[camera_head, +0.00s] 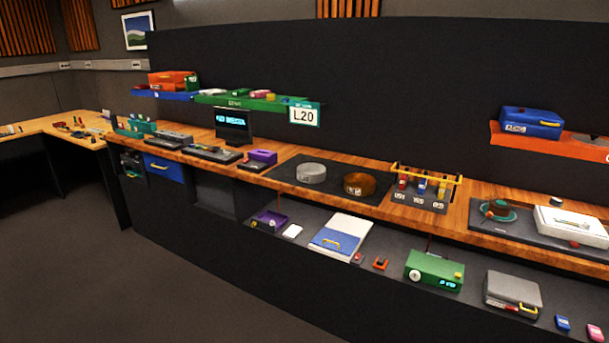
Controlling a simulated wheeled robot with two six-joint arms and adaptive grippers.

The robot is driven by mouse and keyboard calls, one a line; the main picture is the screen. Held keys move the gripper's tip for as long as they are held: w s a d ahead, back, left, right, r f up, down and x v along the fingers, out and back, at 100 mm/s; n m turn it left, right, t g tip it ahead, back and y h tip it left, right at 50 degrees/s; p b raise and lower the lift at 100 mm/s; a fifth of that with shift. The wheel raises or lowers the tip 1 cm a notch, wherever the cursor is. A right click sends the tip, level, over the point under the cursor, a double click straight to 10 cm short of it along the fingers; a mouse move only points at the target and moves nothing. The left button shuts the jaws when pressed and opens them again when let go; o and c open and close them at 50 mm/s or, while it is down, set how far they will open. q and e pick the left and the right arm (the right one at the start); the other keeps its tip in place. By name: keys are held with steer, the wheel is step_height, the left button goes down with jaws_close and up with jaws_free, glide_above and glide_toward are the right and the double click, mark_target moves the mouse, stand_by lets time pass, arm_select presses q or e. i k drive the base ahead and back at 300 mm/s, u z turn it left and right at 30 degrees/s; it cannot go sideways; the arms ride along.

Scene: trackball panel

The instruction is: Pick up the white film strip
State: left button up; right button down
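No thing in view is clearly recognisable as a white film strip at this size. A small flat white piece (292,231) lies on the lower shelf, right of a purple tray (269,220); I cannot tell whether it is the strip. A white box (571,226) sits on a dark mat at the right end of the wooden counter. Neither of my grippers is in view.
The long wooden counter (341,200) runs across the view, with a dark lower shelf (392,244) below it. The lower shelf holds a blue-and-white case (341,233), a green device (434,270) and a grey case (513,290). The floor (130,285) at left is clear.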

mark_target(587, 225)
steer(key=z, duration=0.65)
steer(key=i, duration=0.75)
steer(key=u, duration=0.75)
steer(key=i, duration=1.05)
steer(key=z, duration=0.45)
